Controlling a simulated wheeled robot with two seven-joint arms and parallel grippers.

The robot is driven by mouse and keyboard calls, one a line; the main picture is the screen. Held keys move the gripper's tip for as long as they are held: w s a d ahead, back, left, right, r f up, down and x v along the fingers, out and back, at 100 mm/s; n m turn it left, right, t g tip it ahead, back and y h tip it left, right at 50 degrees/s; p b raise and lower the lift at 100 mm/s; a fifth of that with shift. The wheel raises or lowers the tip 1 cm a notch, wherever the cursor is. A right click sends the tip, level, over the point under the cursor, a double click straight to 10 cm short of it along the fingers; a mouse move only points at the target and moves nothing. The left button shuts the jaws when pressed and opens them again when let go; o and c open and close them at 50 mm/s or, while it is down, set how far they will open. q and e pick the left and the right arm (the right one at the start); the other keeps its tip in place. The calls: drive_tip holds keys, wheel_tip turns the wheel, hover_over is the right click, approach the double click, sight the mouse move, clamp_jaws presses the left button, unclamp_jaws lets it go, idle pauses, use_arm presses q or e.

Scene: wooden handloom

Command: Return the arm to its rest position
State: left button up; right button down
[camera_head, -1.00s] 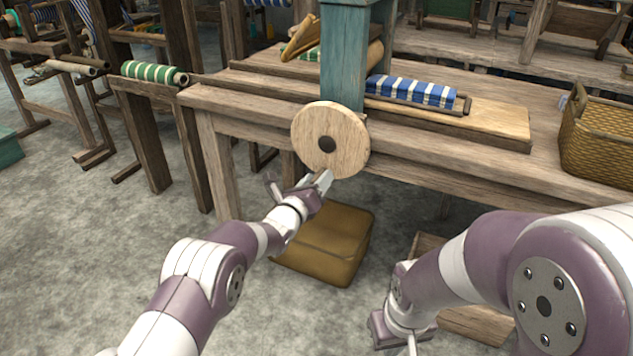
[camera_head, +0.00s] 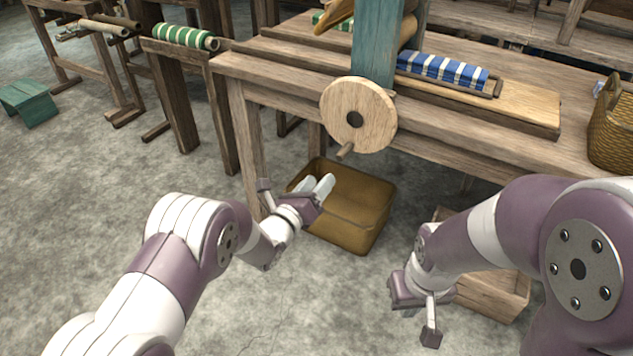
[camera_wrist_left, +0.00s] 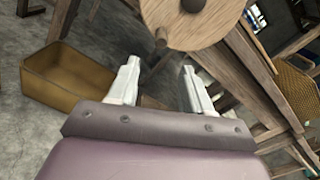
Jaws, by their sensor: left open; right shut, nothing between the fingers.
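My left gripper (camera_head: 318,187) is open and empty in the head view, in front of the loom and lower left of the round wooden wheel (camera_head: 372,118). The wheel has a dark hub and a short peg handle (camera_head: 346,151) at its lower edge. In the left wrist view, the two white fingers of my left gripper (camera_wrist_left: 160,80) stand apart with nothing between them. The wheel (camera_wrist_left: 195,22) and its peg are beyond them, not touching. My right gripper (camera_head: 431,335) hangs low at the right with its fingers shut and empty.
A tan bin (camera_head: 345,235) stands on the floor just beyond my left gripper; it also shows in the left wrist view (camera_wrist_left: 62,90). A wooden crate (camera_head: 500,300) is under my right arm. The loom table (camera_head: 460,150) bounds the far side.

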idle(0.3)
use_arm(q)
drive_tip(key=s+a+f+n+g+y, duration=0.3)
drive_tip(key=f+n, duration=0.3)
drive_tip(key=n, duration=0.2)
drive_tip(key=s+a+f+n+g+y, duration=0.3)
drive_tip(key=a+f+n, duration=0.15)
drive_tip(key=n, duration=0.35)
drive_tip(key=s+a+r+n+g+y, duration=0.2)
drive_tip(key=s+a+r+n+g, duration=0.3)
drive_tip(key=s+n, duration=0.6)
drive_tip(key=s+a+r+n+g+y, duration=0.15)
drive_tip(key=s+a+n+g, duration=0.25)
drive_tip(key=s+a+n, duration=0.65)
wheel_tip(320, 180, up, 38)
drive_tip(key=s+t+p, duration=0.1)
drive_tip(key=p, duration=3.5)
drive_tip(key=shift+s+d+m, duration=0.3)
drive_tip(key=shift+d+m, duration=0.05)
drive_tip(key=shift+d, duration=0.1)
